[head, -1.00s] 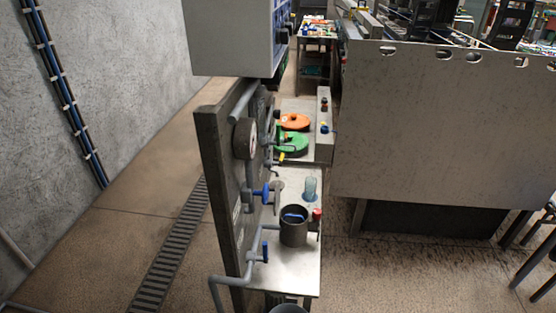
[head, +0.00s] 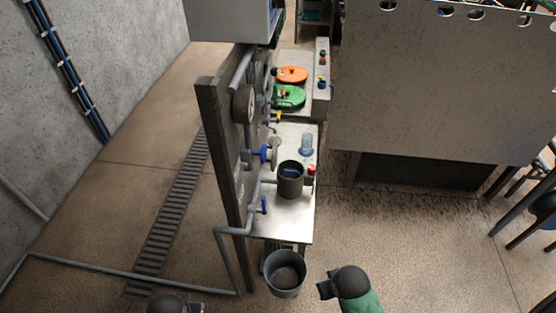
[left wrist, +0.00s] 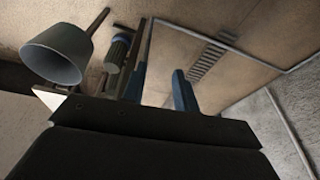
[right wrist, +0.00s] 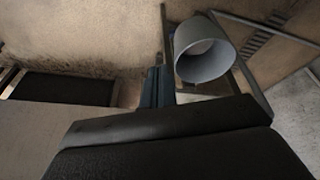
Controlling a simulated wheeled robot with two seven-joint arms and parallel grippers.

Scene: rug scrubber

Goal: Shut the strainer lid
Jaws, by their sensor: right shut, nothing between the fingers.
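No part in view can be singled out for certain as the strainer lid. A dark round pot (head: 291,180) with an open top and something blue inside stands on the metal bench (head: 285,222).
A grey bucket (head: 285,274) stands on the floor at the bench's near end, between my arms. A dark upright panel (head: 222,150) with pipes and blue valve handles borders the bench on the left. A large grey cabinet (head: 440,90) stands right.

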